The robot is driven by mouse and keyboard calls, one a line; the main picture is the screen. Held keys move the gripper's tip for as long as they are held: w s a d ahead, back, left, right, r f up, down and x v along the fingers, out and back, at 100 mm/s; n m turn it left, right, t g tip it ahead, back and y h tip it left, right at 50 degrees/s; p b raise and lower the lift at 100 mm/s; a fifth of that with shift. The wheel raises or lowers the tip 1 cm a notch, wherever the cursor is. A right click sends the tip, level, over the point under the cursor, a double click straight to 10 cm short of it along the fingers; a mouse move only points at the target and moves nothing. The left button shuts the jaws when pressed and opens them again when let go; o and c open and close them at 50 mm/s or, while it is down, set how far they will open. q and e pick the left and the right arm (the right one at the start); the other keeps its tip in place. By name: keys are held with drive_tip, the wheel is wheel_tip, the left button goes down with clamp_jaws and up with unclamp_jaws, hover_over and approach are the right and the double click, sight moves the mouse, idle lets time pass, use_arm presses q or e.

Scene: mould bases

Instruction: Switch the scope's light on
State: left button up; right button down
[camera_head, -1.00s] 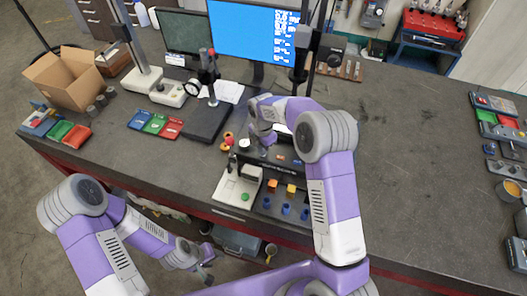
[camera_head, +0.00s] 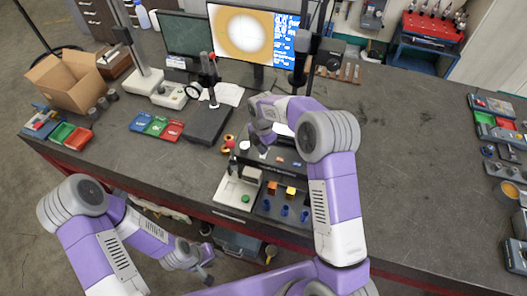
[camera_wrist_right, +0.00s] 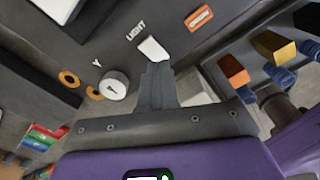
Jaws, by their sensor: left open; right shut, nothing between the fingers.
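The white light switch (camera_wrist_right: 152,48), with the word LIGHT beside it, sits on a dark panel (camera_wrist_right: 120,25) in the right wrist view. My right gripper (camera_wrist_right: 157,72) is shut and empty, its fingertips at the near edge of the switch; I cannot tell whether they touch it. In the head view my right gripper (camera_head: 263,150) is over the dark unit (camera_head: 285,165) and partly hidden by my arm. The monitor (camera_head: 240,35) shows a bright white disc in an orange ring. My left gripper (camera_head: 207,279) is open, low in front of the bench, away from the unit.
An orange switch (camera_wrist_right: 199,18) and a white dial (camera_wrist_right: 114,85) lie close to the light switch. Orange and blue pieces stand in a dark tray (camera_head: 268,210) in front. A cardboard box (camera_head: 65,80) stands at the left.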

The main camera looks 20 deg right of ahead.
sight(263, 157)
drive_tip(key=shift+r+p, duration=1.3)
drive_tip(key=shift+r, duration=0.9)
